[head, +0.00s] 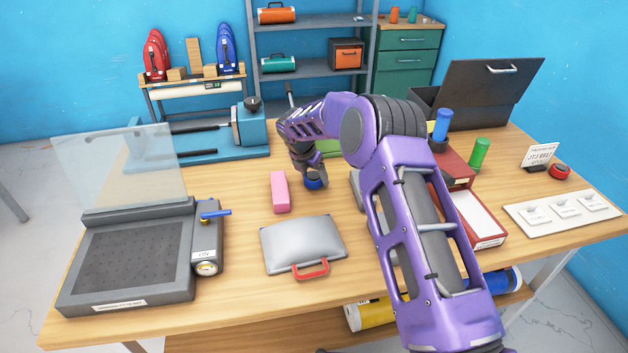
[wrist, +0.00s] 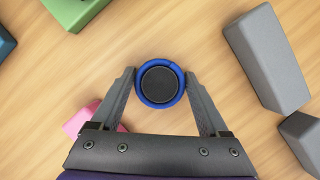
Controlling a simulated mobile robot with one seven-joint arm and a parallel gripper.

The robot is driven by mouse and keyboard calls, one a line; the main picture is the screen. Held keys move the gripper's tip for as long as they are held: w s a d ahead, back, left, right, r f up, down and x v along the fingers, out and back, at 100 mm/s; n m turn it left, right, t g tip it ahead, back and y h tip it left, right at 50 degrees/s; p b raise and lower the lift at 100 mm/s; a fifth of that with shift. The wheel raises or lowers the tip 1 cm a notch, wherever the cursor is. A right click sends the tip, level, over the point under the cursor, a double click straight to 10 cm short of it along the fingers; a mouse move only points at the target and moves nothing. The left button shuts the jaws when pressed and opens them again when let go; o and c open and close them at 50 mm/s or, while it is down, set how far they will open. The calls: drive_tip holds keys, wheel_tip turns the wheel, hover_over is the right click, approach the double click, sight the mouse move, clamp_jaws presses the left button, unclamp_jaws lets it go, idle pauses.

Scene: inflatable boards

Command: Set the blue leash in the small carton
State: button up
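The blue leash (wrist: 141,97) shows in the wrist view as a round blue coil around a dark disc. In the head view it is a small blue shape (head: 313,183) on the wooden table, below my gripper (head: 311,174). In the wrist view my gripper (wrist: 161,79) has one finger on each side of the coil, and both fingertips appear to touch it. The coil looks to be at or very close to table level. I cannot pick out a small carton with certainty in either view. My arm covers part of the right side of the table.
A pink block (head: 280,192) lies left of my gripper, with a grey case (head: 302,245) in front. A green block (wrist: 75,8) and a grey block (wrist: 266,57) lie near. A red-sided box (head: 480,217) stands right of my arm. A clear-lidded machine (head: 130,262) fills the left.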

drive_tip(key=c, duration=1.1)
drive_tip(key=shift+r, duration=0.15)
